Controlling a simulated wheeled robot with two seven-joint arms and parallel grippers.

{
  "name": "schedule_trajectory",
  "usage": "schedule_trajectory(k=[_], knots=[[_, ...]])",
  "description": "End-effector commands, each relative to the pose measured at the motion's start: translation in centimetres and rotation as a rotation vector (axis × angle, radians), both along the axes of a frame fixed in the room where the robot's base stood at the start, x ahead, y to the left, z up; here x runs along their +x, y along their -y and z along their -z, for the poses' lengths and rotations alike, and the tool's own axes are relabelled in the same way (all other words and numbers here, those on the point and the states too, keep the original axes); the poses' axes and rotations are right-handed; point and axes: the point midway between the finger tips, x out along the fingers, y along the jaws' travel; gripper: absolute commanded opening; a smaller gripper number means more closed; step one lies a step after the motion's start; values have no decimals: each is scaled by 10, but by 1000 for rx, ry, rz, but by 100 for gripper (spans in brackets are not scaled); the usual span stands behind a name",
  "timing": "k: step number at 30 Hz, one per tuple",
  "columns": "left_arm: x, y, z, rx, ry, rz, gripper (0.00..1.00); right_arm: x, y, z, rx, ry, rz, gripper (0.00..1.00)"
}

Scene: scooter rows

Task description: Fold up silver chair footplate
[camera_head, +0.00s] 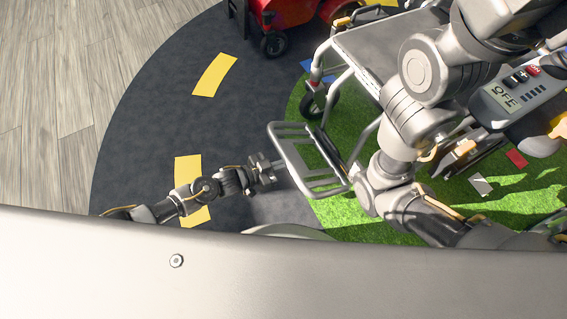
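The silver chair (375,52) stands at the upper right with a grey seat and silver tube frame. Its footplate (308,165), a slotted silver tube frame, sticks out toward the lower left, over the edge of the green floor. My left gripper (268,170) is at the footplate's left edge, touching or very near it. Its fingers are too small to tell whether they are open or shut. My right arm (405,115) is large in the right half and covers part of the chair. My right gripper does not show.
A caster wheel (313,104) of the chair is near the footplate. A panel with a display and buttons (515,92) is at the right. The dark floor (150,120) with yellow dashes is clear at left.

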Motion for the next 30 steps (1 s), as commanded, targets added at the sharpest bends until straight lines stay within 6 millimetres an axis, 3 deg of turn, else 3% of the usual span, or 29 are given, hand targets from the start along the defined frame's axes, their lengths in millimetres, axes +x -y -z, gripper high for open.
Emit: schedule_trajectory(k=[14,30], knots=[[11,16,-33,-2,3,-1,0,0,0,-28,0,0,0,36],[13,21,-38,-3,2,0,0,0,0,-32,0,0,0,36]])
